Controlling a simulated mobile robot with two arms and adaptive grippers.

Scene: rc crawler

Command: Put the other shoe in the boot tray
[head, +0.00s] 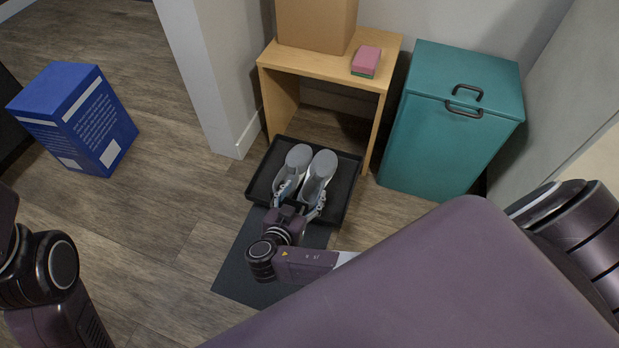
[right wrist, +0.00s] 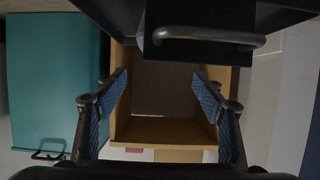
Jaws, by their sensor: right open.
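Two grey-and-white shoes lie side by side in the black boot tray (head: 258,186), a left shoe (head: 298,157) and a right shoe (head: 322,166). Their near ends are partly hidden by my right gripper (head: 299,199). That gripper is at the near side of the tray with its fingers spread around the near ends of the shoes; I cannot tell whether it touches them. In the right wrist view its blue-padded fingers (right wrist: 166,100) are apart, with no shoe clearly visible between them. My left arm shows at the lower left, but its gripper is out of view.
A dark mat (head: 240,262) lies before the tray. Behind stands a wooden shelf (head: 393,55) bearing a cardboard box (head: 315,22) and a pink-and-green sponge-like block (head: 366,61). A teal bin (head: 432,150) stands right; a blue box (head: 75,115) stands left on open floor.

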